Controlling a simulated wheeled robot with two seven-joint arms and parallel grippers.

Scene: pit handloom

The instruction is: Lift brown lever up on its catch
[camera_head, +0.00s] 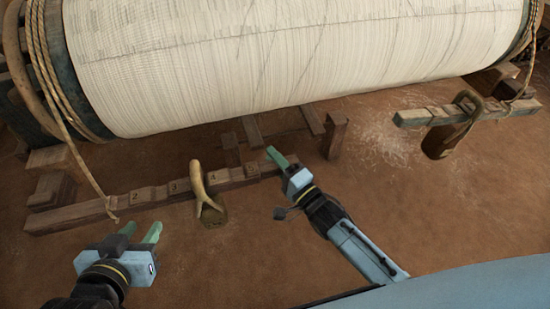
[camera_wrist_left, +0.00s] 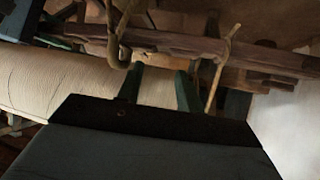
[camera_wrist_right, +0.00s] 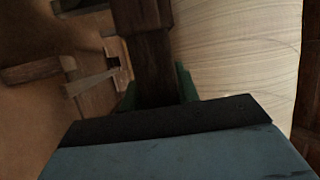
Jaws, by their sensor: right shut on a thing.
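The brown lever (camera_head: 150,194) is a notched, numbered wooden beam below the cloth roll. It runs from the lower left to the middle of the head view. My right gripper (camera_head: 283,160) is at its right end. In the right wrist view the dark brown wood (camera_wrist_right: 150,50) runs between the green fingers, and the jaws are shut on it. A short wooden post (camera_head: 335,134) stands just right of that end; whether it is the catch I cannot tell. My left gripper (camera_head: 140,233) is open and empty, in front of the lever's left part.
A weight (camera_head: 212,213) hangs from the lever by a curved wooden hook (camera_head: 197,180). A rope (camera_head: 85,170) comes down to the lever's left part. A green-ended beam (camera_head: 412,118) with another hooked weight (camera_head: 440,142) is at right. The cloth roll (camera_head: 290,55) spans the back. Bare earth floor lies in front.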

